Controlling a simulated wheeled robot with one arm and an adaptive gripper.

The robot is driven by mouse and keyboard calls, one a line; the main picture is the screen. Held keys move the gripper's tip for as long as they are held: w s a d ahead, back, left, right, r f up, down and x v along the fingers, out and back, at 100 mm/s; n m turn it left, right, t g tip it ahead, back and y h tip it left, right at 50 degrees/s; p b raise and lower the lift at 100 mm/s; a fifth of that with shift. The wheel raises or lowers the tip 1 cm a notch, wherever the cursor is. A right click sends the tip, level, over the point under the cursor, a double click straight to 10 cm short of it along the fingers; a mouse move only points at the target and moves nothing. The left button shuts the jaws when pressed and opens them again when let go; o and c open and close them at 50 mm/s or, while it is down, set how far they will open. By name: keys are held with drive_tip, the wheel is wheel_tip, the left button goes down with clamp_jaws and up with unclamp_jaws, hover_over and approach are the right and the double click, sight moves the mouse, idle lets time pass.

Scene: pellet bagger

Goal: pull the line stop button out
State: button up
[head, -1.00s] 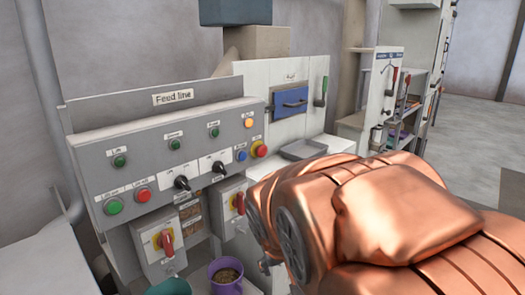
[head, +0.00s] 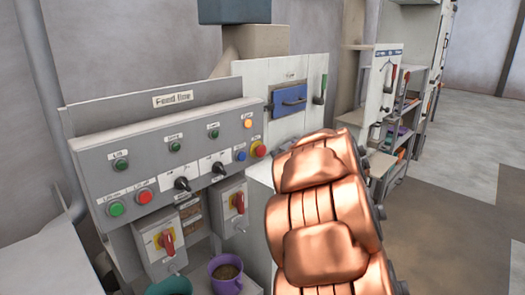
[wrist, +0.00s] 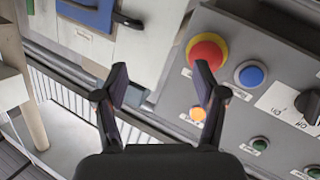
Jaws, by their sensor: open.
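The line stop button is most likely the red mushroom button on a yellow collar (head: 258,150) at the right end of the grey "Feed line" panel (head: 90,160). It also shows in the wrist view (wrist: 207,52), up and to the right of centre. My gripper (wrist: 170,85) is open and empty in the wrist view. Its right finger overlaps the lower edge of the button in the picture; I cannot tell the gap in depth. The left finger lies over the white cabinet side. In the head view my copper arm hides the gripper.
A blue button (wrist: 250,74) and an orange lamp (wrist: 197,113) sit close to the red button. Black selector switches (head: 182,184) and red-handled isolators (head: 166,240) are further left and below. A purple pot (head: 225,272) stands below the panel.

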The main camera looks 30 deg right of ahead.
sight(263, 152)
drive_tip(key=w+a+n+y, duration=0.1)
drive_tip(key=y, duration=0.1)
drive_tip(key=w+a+f+n+y+p, duration=0.1)
drive_tip(key=w+a+y, duration=0.1)
drive_tip(key=w+a+n+t+y+p, duration=0.1)
drive_tip(key=y, duration=0.1)
drive_tip(key=shift+w+a+f+y, duration=0.2)
drive_tip(key=shift+w+f+y, duration=0.2)
drive_tip(key=shift+p+x, duration=0.4)
drive_tip(key=shift+x, duration=0.4)
drive_tip(key=shift+f, duration=0.1)
clamp_jaws()
